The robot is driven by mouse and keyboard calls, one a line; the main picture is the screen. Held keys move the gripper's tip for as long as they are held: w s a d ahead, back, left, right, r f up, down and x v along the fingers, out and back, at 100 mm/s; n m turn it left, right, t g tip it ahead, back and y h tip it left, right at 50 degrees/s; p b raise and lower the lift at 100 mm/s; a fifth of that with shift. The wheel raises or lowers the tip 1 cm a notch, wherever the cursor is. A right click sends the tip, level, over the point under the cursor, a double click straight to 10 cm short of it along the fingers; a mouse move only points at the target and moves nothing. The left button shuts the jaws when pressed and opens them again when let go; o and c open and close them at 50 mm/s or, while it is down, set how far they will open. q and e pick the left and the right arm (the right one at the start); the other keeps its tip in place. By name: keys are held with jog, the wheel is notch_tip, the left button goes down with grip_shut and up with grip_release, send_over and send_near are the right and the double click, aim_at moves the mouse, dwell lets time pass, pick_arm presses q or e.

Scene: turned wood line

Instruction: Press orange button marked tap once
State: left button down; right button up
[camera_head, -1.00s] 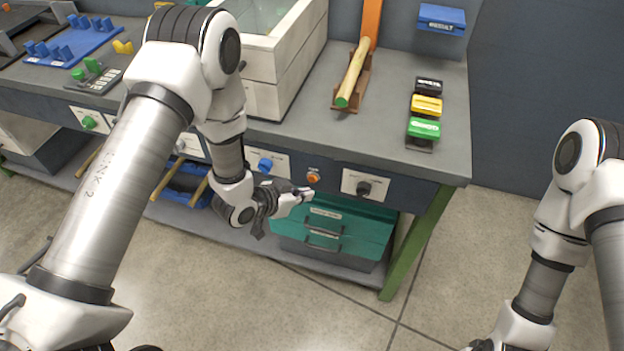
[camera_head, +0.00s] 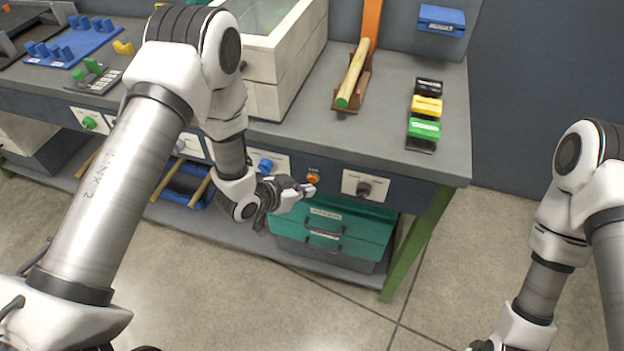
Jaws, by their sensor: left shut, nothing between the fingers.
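The orange button (camera_head: 313,179) sits on a small dark plate on the bench's front panel, between a blue knob (camera_head: 265,165) and a black knob (camera_head: 363,189). My left gripper (camera_head: 309,190) is shut and empty. Its fingertips are just below the button in the picture; I cannot tell whether they touch it. The button's face is still in view above the fingertips. My right arm comes in at the right; only a small dark part of its gripper end shows at the bottom edge, and its fingers are out of view.
A teal drawer box (camera_head: 335,232) stands on the lower shelf under the button. On the bench top are a wooden rod (camera_head: 353,75) in a brown holder, black, yellow and green blocks (camera_head: 426,105), and a large pale bin (camera_head: 290,60). The floor in front is clear.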

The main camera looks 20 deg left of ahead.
pick_arm(q)
jog(key=shift+w, duration=0.1)
dwell(0.5)
jog(key=shift+w, duration=0.35)
jog(key=shift+w, duration=0.35)
dwell(0.5)
jog(key=shift+s, duration=0.8)
jog(key=s, duration=0.5)
jog(key=shift+p, duration=0.4)
dwell(0.5)
